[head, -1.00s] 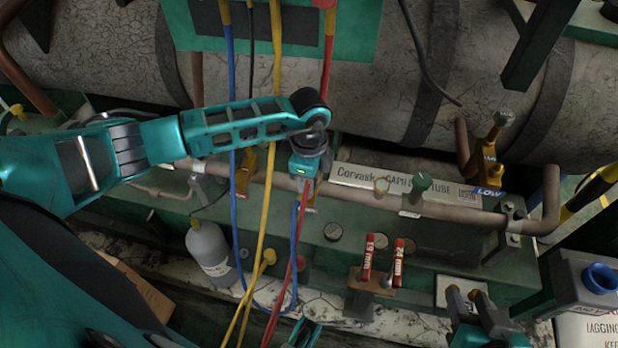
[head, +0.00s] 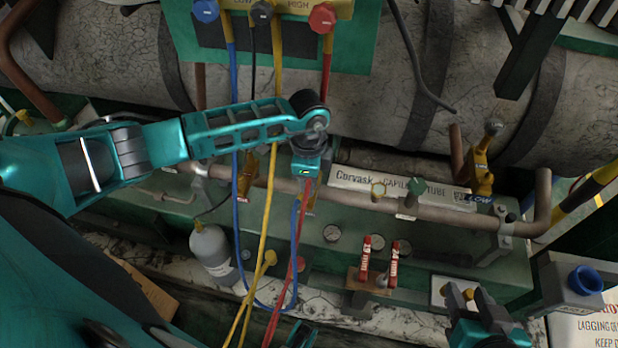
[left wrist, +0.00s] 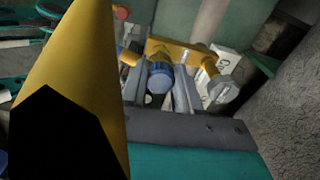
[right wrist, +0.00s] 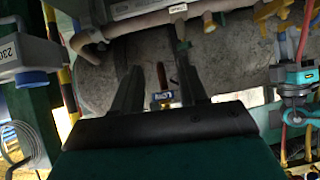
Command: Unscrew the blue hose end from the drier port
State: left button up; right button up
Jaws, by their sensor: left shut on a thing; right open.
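My left gripper (head: 304,186) points down at the pipework in the head view, beside the red hose. In the left wrist view the left gripper's fingers (left wrist: 160,92) are shut around the blue hose end (left wrist: 158,78), which sits at a brass fitting (left wrist: 190,52), apparently the drier port. Whether the threads are still engaged cannot be seen. The blue hose (head: 236,215) hangs from the manifold, loops low and rises to the left gripper. My right gripper (head: 471,300) is open and empty at the lower right; a brass valve with a blue LOW tag (right wrist: 163,99) shows beyond its fingers.
The manifold (head: 345,8) with coloured knobs is at the top. Yellow (head: 263,215) and red (head: 291,255) hoses hang close to the left gripper. Two red-handled tools (head: 366,256) stand in a holder on the green base. A grey bottle (head: 211,250) stands left of the hoses.

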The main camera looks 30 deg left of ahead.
pick_arm(q)
jog(key=shift+r+p, duration=1.2)
jog(key=shift+r, duration=0.2)
